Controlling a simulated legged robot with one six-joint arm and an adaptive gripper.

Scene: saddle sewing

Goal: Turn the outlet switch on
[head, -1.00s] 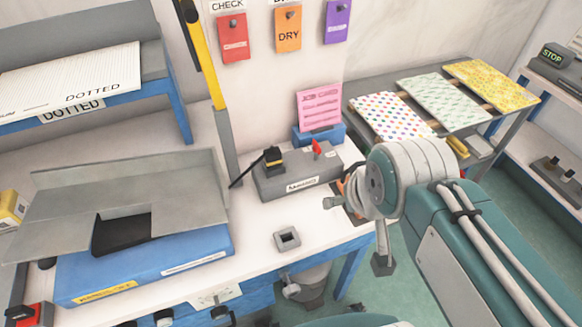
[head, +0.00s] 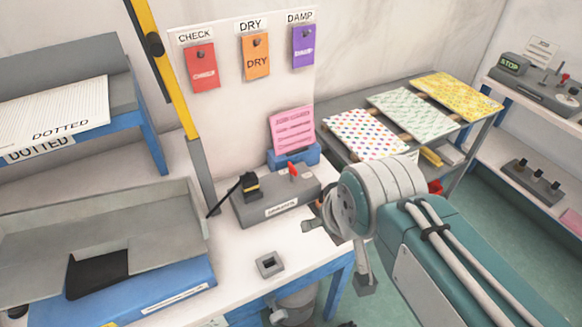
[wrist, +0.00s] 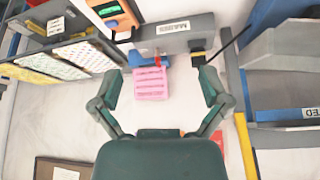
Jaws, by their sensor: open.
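The outlet is a grey box (head: 282,206) with a white label, at the back right of the white table. It shows upside down at the top of the wrist view (wrist: 178,36). A small red switch (head: 293,170) stands up at its right end. I cannot tell whether it is on or off. A black-and-yellow plug (head: 249,186) with a black cord sits in its left part. My gripper (wrist: 161,84) is open and empty. In the wrist view its fingers spread either side of the red switch (wrist: 157,57), apart from it. In the head view my arm largely hides my gripper.
A pink card (head: 291,128) stands in a blue holder behind the outlet. A small grey square block (head: 269,264) lies in front. A grey tray on a blue base (head: 150,292) is at left. A rack with patterned sheets (head: 412,113) stands at right.

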